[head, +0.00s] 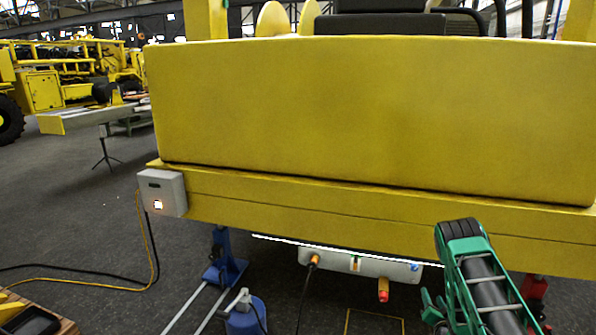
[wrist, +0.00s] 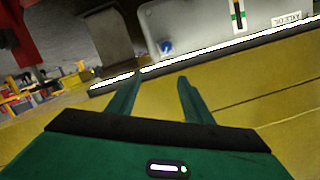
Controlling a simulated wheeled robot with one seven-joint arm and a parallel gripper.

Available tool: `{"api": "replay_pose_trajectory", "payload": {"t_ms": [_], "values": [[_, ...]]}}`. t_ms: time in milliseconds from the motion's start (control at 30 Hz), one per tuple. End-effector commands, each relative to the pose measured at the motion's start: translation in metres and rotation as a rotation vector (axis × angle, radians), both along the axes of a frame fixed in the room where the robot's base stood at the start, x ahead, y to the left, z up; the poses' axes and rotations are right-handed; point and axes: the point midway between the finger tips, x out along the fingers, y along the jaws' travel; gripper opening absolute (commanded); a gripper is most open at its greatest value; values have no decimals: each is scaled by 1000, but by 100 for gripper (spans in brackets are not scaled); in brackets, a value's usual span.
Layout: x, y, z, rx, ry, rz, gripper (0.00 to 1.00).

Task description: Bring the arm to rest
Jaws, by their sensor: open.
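My gripper (wrist: 160,80) shows in the wrist view with its two green fingers apart and nothing between them. In the head view my green and black arm (head: 475,275) rises from the lower right, in front of the yellow beam and to the right of the grey control box (head: 340,262). I cannot make out the fingertips in the head view.
A large yellow machine body (head: 370,115) fills the middle. A small white box (head: 162,193) with a lit button hangs at its left corner, with cables to the floor. A blue stand (head: 223,258) and a red stand (head: 533,290) are below. Open floor lies left.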

Motion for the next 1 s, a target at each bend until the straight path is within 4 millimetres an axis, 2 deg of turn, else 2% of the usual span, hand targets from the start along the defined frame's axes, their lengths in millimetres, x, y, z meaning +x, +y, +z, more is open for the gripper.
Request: {"api": "replay_pose_trajectory", "payload": {"t_ms": [33, 200, 467, 633, 767, 1000], "values": [[6, -1, 13, -8, 18, 3, 46], [19, -5, 55, -34, 125, 17, 46], [14, -11, 121, -68, 305, 31, 46], [-4, -13, 164, -80, 422, 34, 46], [-26, -14, 195, -85, 512, 34, 46], [-83, -11, 249, -79, 675, 31, 46]]}}
